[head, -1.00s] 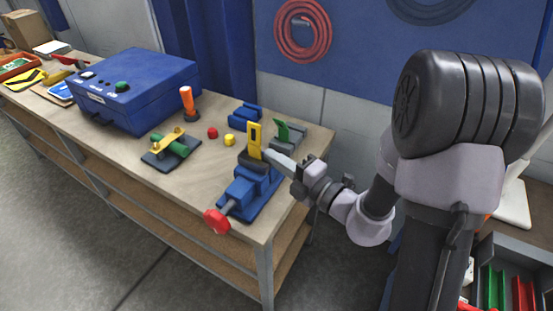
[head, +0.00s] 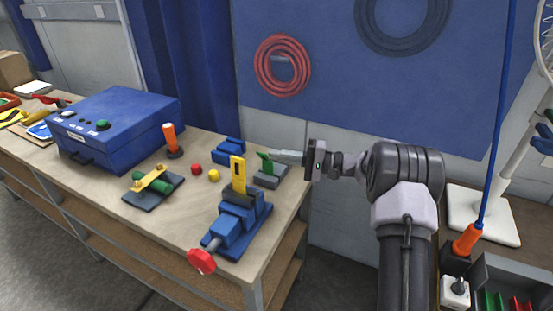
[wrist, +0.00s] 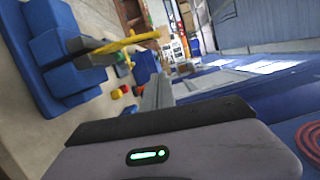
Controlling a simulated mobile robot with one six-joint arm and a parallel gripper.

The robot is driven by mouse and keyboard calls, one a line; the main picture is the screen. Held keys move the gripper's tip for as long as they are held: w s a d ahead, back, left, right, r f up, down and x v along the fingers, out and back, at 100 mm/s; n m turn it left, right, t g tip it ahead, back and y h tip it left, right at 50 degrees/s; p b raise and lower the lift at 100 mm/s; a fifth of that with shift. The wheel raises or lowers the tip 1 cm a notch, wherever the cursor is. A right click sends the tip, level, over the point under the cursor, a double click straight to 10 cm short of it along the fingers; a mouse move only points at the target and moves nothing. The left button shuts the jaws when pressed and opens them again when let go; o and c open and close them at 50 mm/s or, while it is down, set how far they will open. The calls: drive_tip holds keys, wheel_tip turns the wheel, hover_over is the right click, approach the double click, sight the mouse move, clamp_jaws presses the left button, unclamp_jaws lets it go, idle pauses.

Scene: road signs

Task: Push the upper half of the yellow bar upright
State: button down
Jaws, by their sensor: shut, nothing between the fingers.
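The yellow bar (head: 238,175) stands in the jaws of the blue vise (head: 238,222) at the right end of the workbench. In the head view it looks upright, with a dark slot in its upper half. In the wrist view the bar (wrist: 125,43) lies sideways in the picture, at upper left. Any slight remaining bend is too small to tell. My gripper (head: 303,156) is shut and empty, to the right of and behind the bar, apart from it. Its fingers (wrist: 155,92) also show in the wrist view.
A grey block with a green piece (head: 265,164) stands close by my fingertips; contact cannot be told. The wall panel (head: 340,100) is behind.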

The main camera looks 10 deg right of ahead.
sight(238, 168)
drive_tip(key=a, duration=0.8)
drive_tip(key=shift+s+a+r+b, duration=0.15)
drive_tip(key=shift+s+r+b, duration=0.1)
drive_tip(key=shift+b, duration=0.2)
drive_tip(key=shift+s, duration=0.1)
